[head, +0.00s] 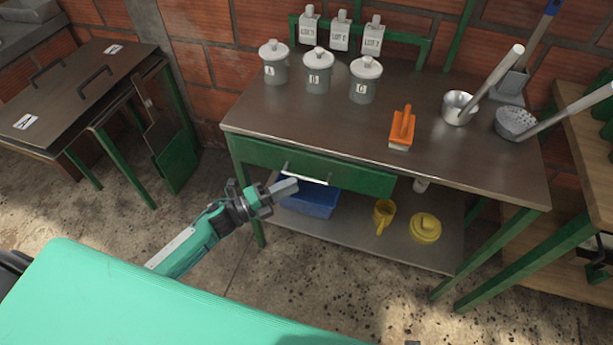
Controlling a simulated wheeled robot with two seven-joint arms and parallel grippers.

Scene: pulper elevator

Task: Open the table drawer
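The table (450,175) has a dark metal top and green legs. Its green drawer (258,155) sits under the front edge at the left and looks shut. A pale bar handle (303,178) runs along the middle of the drawer front. My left gripper (284,187) is just below and left of the handle, with its fingers pointing right toward it. I cannot tell whether it touches the handle, or how far apart its fingers are. My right gripper is out of view.
Several lidded jars, an orange brush (403,128) and metal ladles stand on the table. The lower shelf (345,228) holds a blue bin (312,200), a yellow mug (383,214) and a yellow lid (425,228). Another table (85,85) stands at the left. Floor in front is open.

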